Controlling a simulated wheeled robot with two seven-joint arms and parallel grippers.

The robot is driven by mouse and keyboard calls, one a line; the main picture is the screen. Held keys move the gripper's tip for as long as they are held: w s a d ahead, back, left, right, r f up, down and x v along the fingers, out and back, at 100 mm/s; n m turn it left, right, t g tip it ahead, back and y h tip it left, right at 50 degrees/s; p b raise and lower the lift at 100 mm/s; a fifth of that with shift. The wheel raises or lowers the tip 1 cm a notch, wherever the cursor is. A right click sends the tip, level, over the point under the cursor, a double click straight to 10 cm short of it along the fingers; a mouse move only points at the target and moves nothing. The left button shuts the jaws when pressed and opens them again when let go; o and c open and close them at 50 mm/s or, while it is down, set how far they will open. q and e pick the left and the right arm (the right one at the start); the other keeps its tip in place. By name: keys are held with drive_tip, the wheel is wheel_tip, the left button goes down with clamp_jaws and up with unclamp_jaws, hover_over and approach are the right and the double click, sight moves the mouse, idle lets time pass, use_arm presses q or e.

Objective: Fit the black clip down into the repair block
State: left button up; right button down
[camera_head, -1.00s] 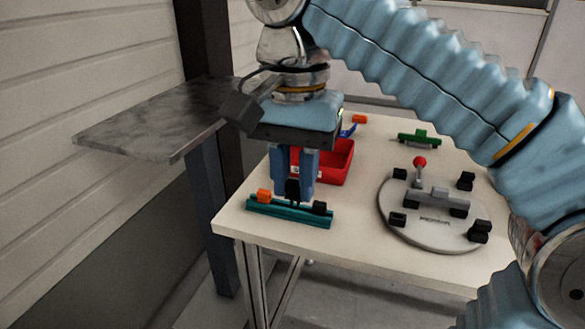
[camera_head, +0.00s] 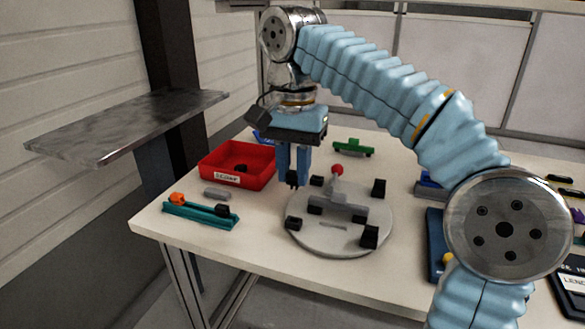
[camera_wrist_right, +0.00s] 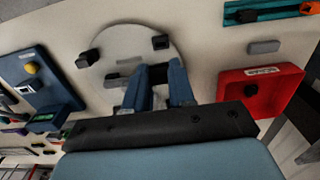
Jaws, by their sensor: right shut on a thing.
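My right gripper (camera_head: 293,172) points down, shut on a small black clip (camera_head: 292,180), held in the air by the left rim of the round grey plate (camera_head: 318,245). The fingers also show in the wrist view (camera_wrist_right: 165,85), where the clip cannot be made out. The plate bears a raised grey block (camera_head: 340,208) with a red-knobbed lever (camera_head: 337,171) and several black pieces around it. A teal rail (camera_head: 198,215) at the left holds an orange clip (camera_head: 177,199) and another black clip (camera_head: 222,211). I cannot tell which block is the repair block. My left gripper is out of view.
A red labelled bin (camera_head: 235,180) with a dark piece inside stands behind the rail. A loose grey bar (camera_head: 216,194) lies between them. A green part (camera_head: 353,147) lies at the back. A blue panel (camera_head: 435,245) is right of the plate. A metal shelf (camera_head: 125,122) juts out left.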

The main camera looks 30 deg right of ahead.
sight(293, 185)
drive_tip(key=shift+f+b, duration=2.15)
drive_tip(key=shift+f, duration=0.75)
drive_tip(key=shift+p, duration=0.3)
drive_tip(key=shift+a+p, duration=0.1)
drive_tip(key=shift+p, duration=0.45)
drive_tip(key=shift+f+b, duration=0.9)
drive_tip(key=shift+f, duration=0.3)
drive_tip(key=c, duration=0.9)
unclamp_jaws()
drive_tip(key=shift+o, duration=0.2)
